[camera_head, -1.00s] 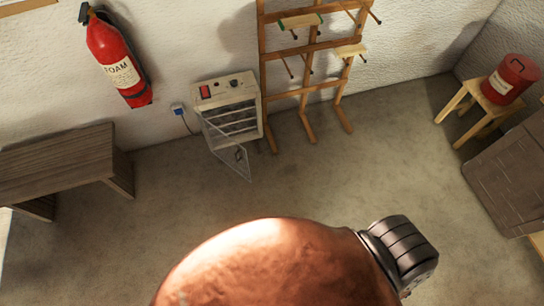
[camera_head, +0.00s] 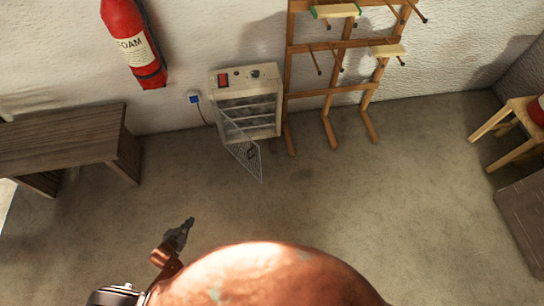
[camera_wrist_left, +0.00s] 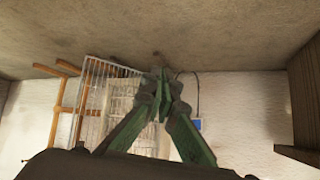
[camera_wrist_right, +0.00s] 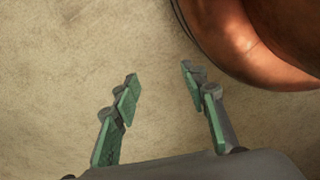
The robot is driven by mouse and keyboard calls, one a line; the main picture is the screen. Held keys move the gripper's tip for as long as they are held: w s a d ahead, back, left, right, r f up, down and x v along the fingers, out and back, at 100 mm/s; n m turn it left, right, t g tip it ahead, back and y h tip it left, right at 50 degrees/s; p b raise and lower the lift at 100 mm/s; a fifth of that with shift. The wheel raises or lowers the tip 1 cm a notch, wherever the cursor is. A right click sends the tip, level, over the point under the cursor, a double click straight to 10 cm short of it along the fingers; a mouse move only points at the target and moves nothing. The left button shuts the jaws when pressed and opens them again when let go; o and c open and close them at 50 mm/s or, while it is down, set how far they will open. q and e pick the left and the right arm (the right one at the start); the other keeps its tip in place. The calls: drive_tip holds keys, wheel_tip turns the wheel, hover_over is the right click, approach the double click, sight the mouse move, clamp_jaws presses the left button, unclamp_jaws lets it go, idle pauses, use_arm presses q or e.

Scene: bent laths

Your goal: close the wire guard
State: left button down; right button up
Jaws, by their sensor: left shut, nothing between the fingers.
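The wire guard (camera_head: 242,150) is a mesh door standing open on the front of a white heater (camera_head: 245,84). It swings out from the heater's left side over the floor and has a small dark handle. My left gripper (camera_head: 187,224) is to the lower left of the guard, apart from it, shut and empty. In the left wrist view the closed fingertips (camera_wrist_left: 161,86) partly cover the heater; the guard (camera_wrist_left: 98,78) shows upside down to their left. My right gripper (camera_wrist_right: 160,73) is open and empty above bare floor; it is out of the head view.
A wooden peg rack (camera_head: 328,92) stands right of the heater. A dark wooden bench (camera_head: 65,138) is at the left, with a fire extinguisher (camera_head: 132,45) on the wall. A blue socket (camera_head: 194,97) with a cord is beside the heater. The floor before the guard is clear.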

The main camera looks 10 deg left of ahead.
use_arm(q)
drive_tip(key=w+d+r+m+t+h+b, duration=0.25)
drive_tip(key=w+r+b, duration=0.2)
drive_tip(key=w, duration=0.65)
drive_tip(key=w+d+r+m+g+h+b, duration=0.1)
drive_tip(key=w+d+r+m+h+b, duration=0.1)
drive_tip(key=w+d+r+h+b, duration=0.4)
drive_tip(key=w+d+r+m+h+b, duration=0.3)
drive_tip(key=d+r+h, duration=0.1)
drive_tip(key=r, duration=0.3)
use_arm(e)
drive_tip(key=w+a+r, duration=0.1)
drive_tip(key=w+r, duration=0.1)
drive_tip(key=r, duration=0.5)
drive_tip(key=w+a+r, duration=0.1)
drive_tip(key=w+r, duration=0.1)
drive_tip(key=r, duration=0.5)
use_arm(q)
drive_tip(key=b+x, duration=0.4)
drive_tip(key=x, duration=0.9)
drive_tip(key=shift+d+r, duration=0.2)
drive_tip(key=shift+r, duration=0.05)
use_arm(e)
drive_tip(key=w+a+f+t+y, duration=0.2)
drive_tip(key=w+a+f, duration=0.3)
drive_tip(key=w+f, duration=0.3)
drive_tip(key=shift+t, duration=0.5)
